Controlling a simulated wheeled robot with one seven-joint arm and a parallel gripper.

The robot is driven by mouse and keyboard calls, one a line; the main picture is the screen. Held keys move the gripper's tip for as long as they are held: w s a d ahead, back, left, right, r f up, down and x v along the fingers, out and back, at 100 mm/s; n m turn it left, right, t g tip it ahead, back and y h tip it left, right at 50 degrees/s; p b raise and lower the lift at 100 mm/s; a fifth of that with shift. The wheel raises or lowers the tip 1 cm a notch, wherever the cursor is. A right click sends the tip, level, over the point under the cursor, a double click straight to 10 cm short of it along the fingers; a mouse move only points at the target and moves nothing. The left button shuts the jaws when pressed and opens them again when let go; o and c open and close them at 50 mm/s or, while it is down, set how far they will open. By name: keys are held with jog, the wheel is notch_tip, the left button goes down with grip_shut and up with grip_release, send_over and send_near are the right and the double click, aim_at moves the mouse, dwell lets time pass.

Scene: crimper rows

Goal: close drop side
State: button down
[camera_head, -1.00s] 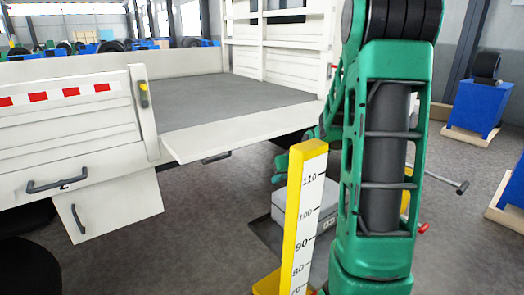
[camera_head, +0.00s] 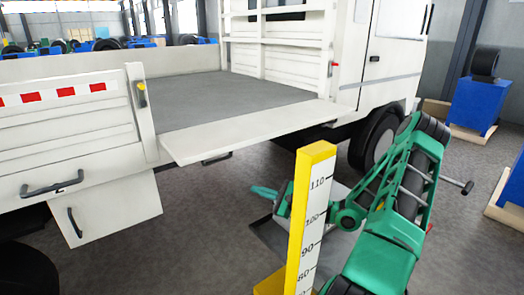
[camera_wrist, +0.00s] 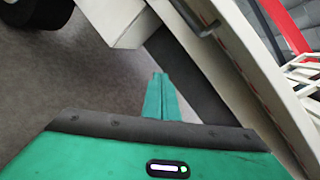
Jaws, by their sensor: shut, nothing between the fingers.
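The drop side (camera_head: 240,133) of the white truck bed is a long white panel. It is folded down and sticks out about level from the edge of the bed. A dark handle (camera_head: 217,158) shows under its outer edge. My gripper (camera_head: 256,190) is below the panel in the head view, apart from it, partly hidden by the yellow post. In the wrist view my gripper (camera_wrist: 159,76) has its two green fingers together with nothing between them. A long pale panel runs along the right there; I cannot tell for sure whether it is the drop side.
A yellow post with a height scale (camera_head: 312,215) stands in front of my arm. A closed side panel (camera_head: 70,130) with a latch post (camera_head: 141,110) is at left, above a white box (camera_head: 105,208). Blue stands are at right.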

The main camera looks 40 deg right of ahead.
jog(key=d+r+m+t+h, duration=0.5)
jog(key=d+m, duration=0.4)
jog(key=m, duration=0.2)
jog(key=w+r, duration=0.6)
jog(key=w, duration=0.2)
jog(key=shift+w+r, duration=0.35)
jog(key=shift+w, duration=0.05)
jog(key=shift+d+r, duration=0.1)
jog(key=shift+d, duration=0.1)
